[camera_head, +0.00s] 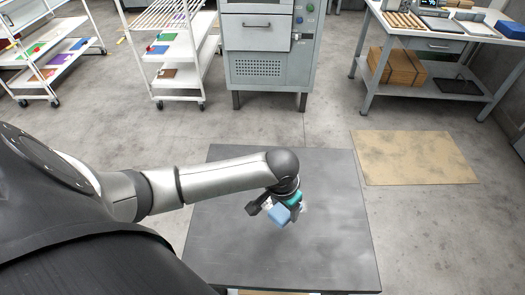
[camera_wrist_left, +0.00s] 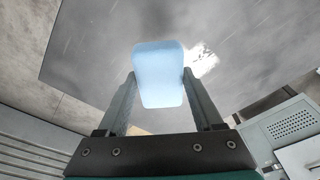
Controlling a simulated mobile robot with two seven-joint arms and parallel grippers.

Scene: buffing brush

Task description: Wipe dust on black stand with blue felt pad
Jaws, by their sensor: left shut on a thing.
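The black stand (camera_head: 225,240) is a wide dark flat top in front of me, and it fills much of the left wrist view (camera_wrist_left: 95,50). My left gripper (camera_head: 282,207) is over the middle of the stand and shut on the blue felt pad (camera_head: 280,215). The pad shows as a light blue block between the two fingers in the left wrist view (camera_wrist_left: 158,75). A whitish dust patch (camera_wrist_left: 203,60) shows beside the pad in the left wrist view. I cannot tell whether the pad touches the stand. My right gripper is not in view.
A tan mat (camera_head: 415,158) lies on the floor right of the stand. A grey cabinet (camera_head: 268,50) and white shelf carts (camera_head: 180,50) stand behind. A workbench (camera_head: 440,45) with boxes is at the back right. Floor around the stand is mostly clear.

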